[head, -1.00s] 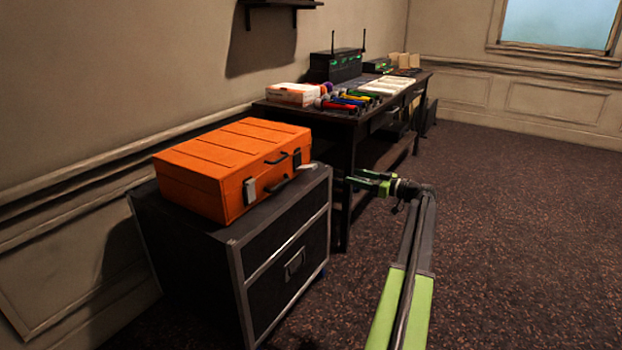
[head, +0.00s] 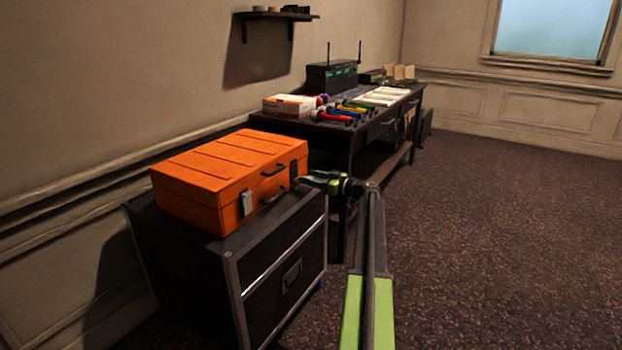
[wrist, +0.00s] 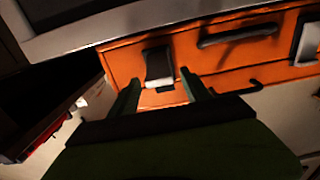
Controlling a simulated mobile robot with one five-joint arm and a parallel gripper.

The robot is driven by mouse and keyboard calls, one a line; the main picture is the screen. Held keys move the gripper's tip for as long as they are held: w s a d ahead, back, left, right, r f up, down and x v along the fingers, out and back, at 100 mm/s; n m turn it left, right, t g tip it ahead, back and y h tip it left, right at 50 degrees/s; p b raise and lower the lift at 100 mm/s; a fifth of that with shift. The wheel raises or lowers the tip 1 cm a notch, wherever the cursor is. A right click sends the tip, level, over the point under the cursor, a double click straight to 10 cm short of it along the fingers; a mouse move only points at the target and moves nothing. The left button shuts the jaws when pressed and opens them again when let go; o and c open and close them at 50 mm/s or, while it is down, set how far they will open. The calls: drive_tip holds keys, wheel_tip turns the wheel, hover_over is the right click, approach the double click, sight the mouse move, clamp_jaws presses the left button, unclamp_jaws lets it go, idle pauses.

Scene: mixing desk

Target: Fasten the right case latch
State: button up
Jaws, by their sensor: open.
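The orange case (head: 215,185) stands with its lid down on a black flight case. Its right latch (head: 295,172) is a small metal plate on the front face. In the wrist view, which looks turned over, this latch (wrist: 158,65) is a dark and pale plate, with a small dark piece beside it near the seam. I cannot tell for sure whether it is fastened. My gripper (head: 308,180) is at the case's front right corner. In the wrist view my gripper (wrist: 160,87) is open and empty, its fingers either side of the latch's line; contact cannot be told.
The left latch (head: 246,203) and a dark handle (head: 273,170) are on the same front face. The black flight case (head: 290,270) supports the case. A dark desk (head: 350,135) with coloured microphones and boxes stands behind to the right. The carpet (head: 500,220) is clear.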

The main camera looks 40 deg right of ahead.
drive_tip(key=shift+w, duration=0.15)
clamp_jaws()
idle(0.4)
idle(1.0)
